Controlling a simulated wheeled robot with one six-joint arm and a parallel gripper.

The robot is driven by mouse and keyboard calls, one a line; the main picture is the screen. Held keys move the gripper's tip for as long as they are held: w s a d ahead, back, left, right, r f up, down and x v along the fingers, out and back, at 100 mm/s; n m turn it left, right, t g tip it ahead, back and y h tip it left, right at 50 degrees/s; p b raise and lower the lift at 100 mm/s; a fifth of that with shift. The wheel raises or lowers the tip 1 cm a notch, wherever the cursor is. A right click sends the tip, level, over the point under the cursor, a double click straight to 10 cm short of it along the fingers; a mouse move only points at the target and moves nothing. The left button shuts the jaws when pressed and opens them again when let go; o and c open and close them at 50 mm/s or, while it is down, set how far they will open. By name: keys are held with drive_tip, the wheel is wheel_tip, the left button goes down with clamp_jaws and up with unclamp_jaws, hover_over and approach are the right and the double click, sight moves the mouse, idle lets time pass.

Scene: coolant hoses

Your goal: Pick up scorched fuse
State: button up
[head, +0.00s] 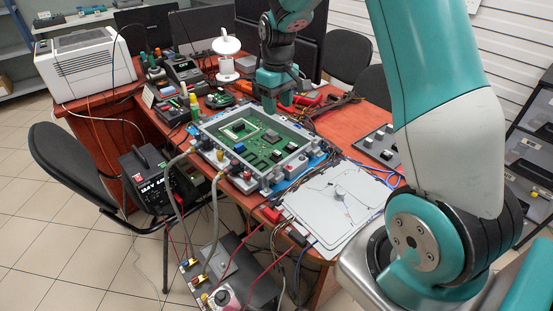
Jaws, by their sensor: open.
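I cannot make out a scorched fuse for certain. Small dark parts stand on the board, and the gripper and forearm hide some of the area behind them. Whether the fingers touch anything below cannot be told.
Two grey hoses (213,215) run from the board's front fittings to a dark grey unit (235,283) below. A white panel (333,200) lies at the table's right. Cables and red-handled tools (307,99) crowd behind the board. A white lamp (226,66) and small instruments stand at the back left.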

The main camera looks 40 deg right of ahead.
hover_over(277, 153)
wheel_tip(277, 153, down, 10)
drive_tip(key=shift+s+f, duration=0.15)
drive_tip(key=shift+f, duration=0.05)
drive_tip(key=shift+w+f+p, duration=0.15)
drive_tip(key=shift+f+p, duration=0.2)
drive_tip(key=shift+f, duration=1.15)
drive_tip(key=shift+w+f+p, duration=0.1)
drive_tip(key=shift+f+p, duration=0.2)
drive_tip(key=shift+f, duration=1.2)
clamp_jaws()
